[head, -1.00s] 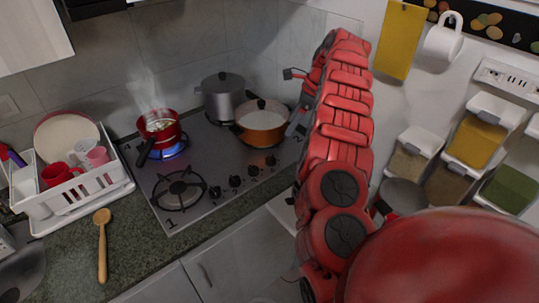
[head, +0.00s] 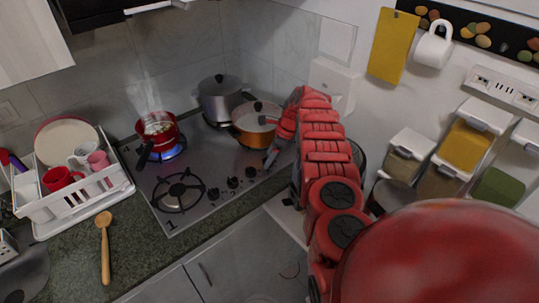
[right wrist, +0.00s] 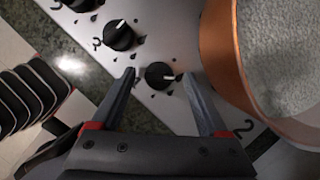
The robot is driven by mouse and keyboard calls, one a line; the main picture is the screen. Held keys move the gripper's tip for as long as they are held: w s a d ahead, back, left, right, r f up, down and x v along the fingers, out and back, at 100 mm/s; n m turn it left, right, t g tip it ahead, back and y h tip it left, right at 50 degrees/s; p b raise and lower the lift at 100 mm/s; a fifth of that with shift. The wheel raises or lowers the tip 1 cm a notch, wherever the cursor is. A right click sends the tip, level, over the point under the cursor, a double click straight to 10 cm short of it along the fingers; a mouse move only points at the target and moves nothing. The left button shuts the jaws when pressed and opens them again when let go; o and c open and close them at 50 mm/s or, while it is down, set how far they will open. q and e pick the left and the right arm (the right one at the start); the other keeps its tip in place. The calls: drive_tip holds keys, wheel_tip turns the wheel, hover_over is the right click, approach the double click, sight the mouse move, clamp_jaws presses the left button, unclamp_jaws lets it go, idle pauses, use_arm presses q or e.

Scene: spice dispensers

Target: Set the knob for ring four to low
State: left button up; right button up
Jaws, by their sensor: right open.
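The grey cooktop (head: 215,155) has a row of black knobs along its front right side; one (head: 232,183) shows clearly in the head view. My right gripper (head: 271,160) is low over the right end of this row. In the right wrist view, my right gripper (right wrist: 158,74) is open, with a black knob (right wrist: 159,76) between its fingertips. Its white mark points right. Whether the fingers touch it, I cannot tell. A neighbouring knob (right wrist: 119,36) has its mark pointing up. I cannot read which knob belongs to ring four. My left gripper is out of view.
An orange pot (head: 254,125) stands close to my right gripper; its rim (right wrist: 226,60) is beside the right finger. A steaming red pot (head: 158,130) sits over a blue flame. A grey lidded pot (head: 220,100) stands behind. A dish rack (head: 75,190) is left.

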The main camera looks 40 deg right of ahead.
drive_tip(key=shift+a+f, duration=0.1)
drive_tip(key=shift+f, duration=0.05)
clamp_jaws()
idle(0.4)
